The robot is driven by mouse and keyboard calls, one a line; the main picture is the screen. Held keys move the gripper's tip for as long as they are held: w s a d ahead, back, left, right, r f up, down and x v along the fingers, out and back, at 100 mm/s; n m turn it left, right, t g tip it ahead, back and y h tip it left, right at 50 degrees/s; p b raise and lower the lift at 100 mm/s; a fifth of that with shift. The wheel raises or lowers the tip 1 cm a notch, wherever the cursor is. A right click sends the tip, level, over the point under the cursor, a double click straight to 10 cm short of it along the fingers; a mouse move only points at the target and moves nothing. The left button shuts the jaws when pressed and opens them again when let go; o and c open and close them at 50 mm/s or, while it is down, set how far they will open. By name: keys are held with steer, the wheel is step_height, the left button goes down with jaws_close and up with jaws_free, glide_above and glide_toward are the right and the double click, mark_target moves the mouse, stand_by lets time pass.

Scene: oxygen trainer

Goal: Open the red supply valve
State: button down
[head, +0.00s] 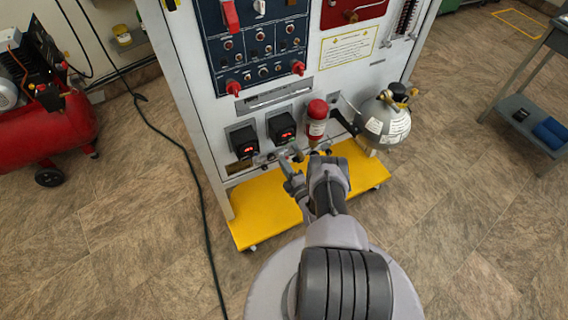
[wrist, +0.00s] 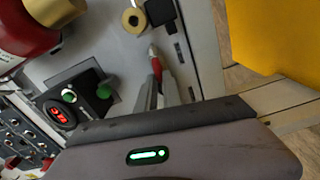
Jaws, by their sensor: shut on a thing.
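In the wrist view, a small red handle with a pale metal end (wrist: 156,66), which looks like the red supply valve, stands out from the grey panel (wrist: 105,38). My gripper (wrist: 162,84) is shut on this handle, with its two fingers close on either side of it. The fingers hide the handle's lower part, so its exact angle is hard to tell. In the head view my gripper (head: 290,167) reaches the lower front of the trainer cabinet (head: 205,95), below the digital gauges. The handle is too small and covered to make out there.
A black gauge with red digits (wrist: 60,115) and a red cylinder (wrist: 20,35) are close to my gripper. A grey round tank (head: 385,122) hangs at the right. The yellow base (head: 262,215) juts out below. A red compressor (head: 45,125) stands left; a dark hose crosses the floor.

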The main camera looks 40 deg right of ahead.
steer(key=shift+s+f+n, duration=0.1)
steer(key=shift+f+n, duration=0.1)
steer(key=shift+n, duration=0.5)
steer(key=c, duration=1.5)
jaws_free()
steer(key=v, duration=1.7)
steer(key=shift+s+p, duration=0.2)
steer(key=shift+p, duration=0.1)
